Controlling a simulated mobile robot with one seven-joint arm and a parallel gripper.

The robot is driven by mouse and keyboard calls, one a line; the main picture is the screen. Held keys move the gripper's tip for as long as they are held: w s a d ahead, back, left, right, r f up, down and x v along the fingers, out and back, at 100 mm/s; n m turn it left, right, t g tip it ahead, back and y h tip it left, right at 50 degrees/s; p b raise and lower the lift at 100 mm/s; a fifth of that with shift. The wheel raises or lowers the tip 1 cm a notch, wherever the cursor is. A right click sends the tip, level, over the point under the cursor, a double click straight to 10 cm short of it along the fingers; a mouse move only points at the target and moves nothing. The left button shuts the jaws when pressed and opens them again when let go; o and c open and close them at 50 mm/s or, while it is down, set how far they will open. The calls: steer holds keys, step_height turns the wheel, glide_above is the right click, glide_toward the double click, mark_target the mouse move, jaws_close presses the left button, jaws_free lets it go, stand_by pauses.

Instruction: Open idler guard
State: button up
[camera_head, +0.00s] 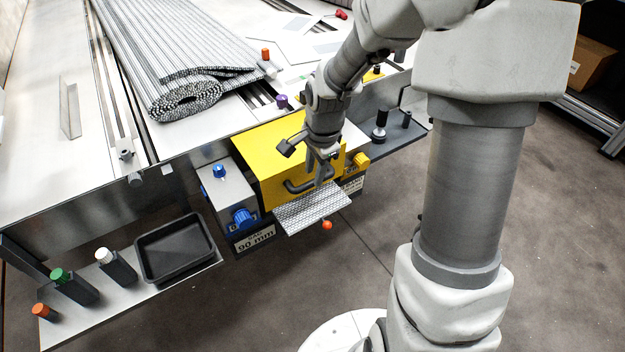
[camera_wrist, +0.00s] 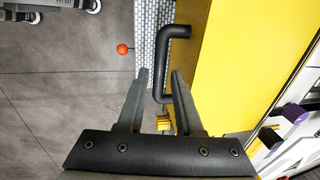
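The yellow idler guard (camera_head: 272,158) is a box-shaped cover on the front edge of the conveyor frame and appears shut. Its black bar handle (camera_head: 296,187) sits on the front face. My gripper (camera_head: 322,178) points down at the guard's front, by the right part of the handle. In the wrist view my gripper (camera_wrist: 160,74) is open, its two dark fingers apart. The handle (camera_wrist: 178,31) appears in line with the gap between them, with the yellow guard (camera_wrist: 235,70) to the right. I cannot tell whether the fingers touch the handle.
A patterned grey flap (camera_head: 312,208) and a red ball knob (camera_head: 327,225) stick out below the guard. A grey box with blue knobs (camera_head: 241,218) stands left of it. A black tray (camera_head: 175,247) lies on the left shelf. The floor in front is clear.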

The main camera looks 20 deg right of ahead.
steer(key=shift+w+a+f+b, duration=0.1)
steer(key=shift+w+f+b, duration=0.05)
steer(key=shift+f, duration=0.5)
steer(key=shift+w+f+b, duration=0.15)
steer(key=shift+f, duration=0.5)
jaws_close()
stand_by(0.5)
